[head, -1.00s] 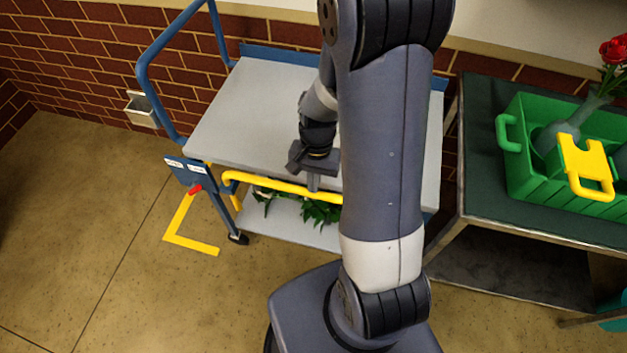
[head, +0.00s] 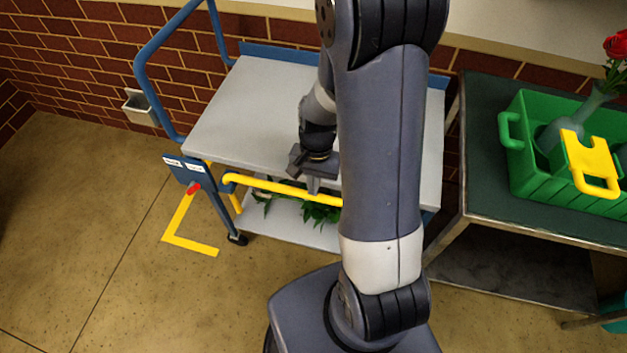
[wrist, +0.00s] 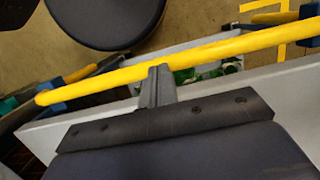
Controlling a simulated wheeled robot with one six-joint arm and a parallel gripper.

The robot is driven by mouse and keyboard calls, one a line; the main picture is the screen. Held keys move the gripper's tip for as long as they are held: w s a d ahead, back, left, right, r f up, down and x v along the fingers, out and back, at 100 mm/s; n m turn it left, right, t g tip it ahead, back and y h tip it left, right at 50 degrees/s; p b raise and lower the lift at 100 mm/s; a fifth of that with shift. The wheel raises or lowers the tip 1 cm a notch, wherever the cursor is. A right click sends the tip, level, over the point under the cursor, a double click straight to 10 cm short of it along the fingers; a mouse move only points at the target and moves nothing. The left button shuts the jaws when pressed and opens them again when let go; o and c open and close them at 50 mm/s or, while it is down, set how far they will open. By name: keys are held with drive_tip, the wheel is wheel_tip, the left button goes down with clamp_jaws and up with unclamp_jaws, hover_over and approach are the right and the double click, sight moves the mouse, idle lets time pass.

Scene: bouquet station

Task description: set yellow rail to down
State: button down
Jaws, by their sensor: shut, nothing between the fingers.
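The yellow rail (head: 285,188) runs along the front side of the grey cart, near the height of its top shelf. My arm hides its right part in the head view. In the wrist view the rail (wrist: 200,57) crosses the whole picture. My gripper (head: 313,188) is shut and empty, its fingertips (wrist: 155,75) at the rail's near edge in the wrist view. They look to be touching or very close to the rail; I cannot tell which. A red lever (head: 194,188) sits below a blue plate with two white labels (head: 185,168) at the cart's left front corner.
The cart's top shelf (head: 240,110) is bare. Green leaves (head: 320,212) lie on its lower shelf. A dark table (head: 480,110) at the right holds a green crate (head: 515,170) with a yellow handle piece and a vase with a red rose. The floor at left is clear.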

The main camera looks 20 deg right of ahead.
wheel_tip(320, 180, up, 14)
drive_tip(key=w+d+p, duration=0.1)
drive_tip(key=w+p, duration=0.1)
drive_tip(key=p, duration=0.1)
drive_tip(key=shift+d, duration=0.3)
drive_tip(key=shift+f, duration=0.2)
drive_tip(key=shift+s+a+f+b, duration=0.3)
drive_tip(key=shift+f+b, duration=0.25)
drive_tip(key=shift+f, duration=1.7)
drive_tip(key=shift+s+a+f+b, duration=0.2)
drive_tip(key=shift+s+f+b, duration=0.3)
drive_tip(key=shift+f, duration=1.75)
drive_tip(key=shift+s+a+f+b, duration=0.2)
drive_tip(key=shift+f+b, duration=0.45)
drive_tip(key=shift+f, duration=1.6)
drive_tip(key=shift+a, duration=0.1)
